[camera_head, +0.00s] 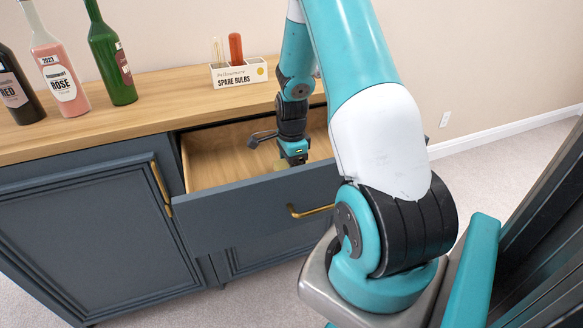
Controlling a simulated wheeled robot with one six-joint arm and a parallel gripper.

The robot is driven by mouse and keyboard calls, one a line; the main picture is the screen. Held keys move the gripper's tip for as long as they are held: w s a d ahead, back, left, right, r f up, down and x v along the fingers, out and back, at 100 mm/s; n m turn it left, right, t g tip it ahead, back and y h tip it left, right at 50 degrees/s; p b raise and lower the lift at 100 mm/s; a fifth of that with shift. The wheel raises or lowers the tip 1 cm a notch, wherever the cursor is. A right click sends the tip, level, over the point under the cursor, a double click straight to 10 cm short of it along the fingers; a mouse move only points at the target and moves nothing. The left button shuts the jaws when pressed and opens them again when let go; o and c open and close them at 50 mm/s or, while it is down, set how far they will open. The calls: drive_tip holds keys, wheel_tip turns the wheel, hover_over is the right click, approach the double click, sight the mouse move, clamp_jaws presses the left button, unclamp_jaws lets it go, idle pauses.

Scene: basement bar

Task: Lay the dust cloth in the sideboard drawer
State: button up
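The sideboard drawer (218,164) is pulled open, and its bare wooden inside shows at the left. My gripper (292,153) reaches down into the drawer, behind the drawer front (245,212). Its fingertips are hidden by the drawer front, so I cannot see whether they are open or shut. A small yellowish-green patch (281,166) shows just below my gripper at the front's top edge. It may be the dust cloth, but too little shows to tell. No other sign of the cloth is in view.
On the sideboard top (165,95) stand a green bottle (111,58), a rosé bottle (59,70) and a dark bottle (17,90). A spare bulbs box (238,75) stands farther right, near the wall. My arm hides the drawer's right part.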

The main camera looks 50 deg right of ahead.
drive_tip(key=shift+f, duration=0.4)
drive_tip(key=shift+f, duration=0.15)
drive_tip(key=o, duration=0.9)
drive_tip(key=shift+o, duration=0.2)
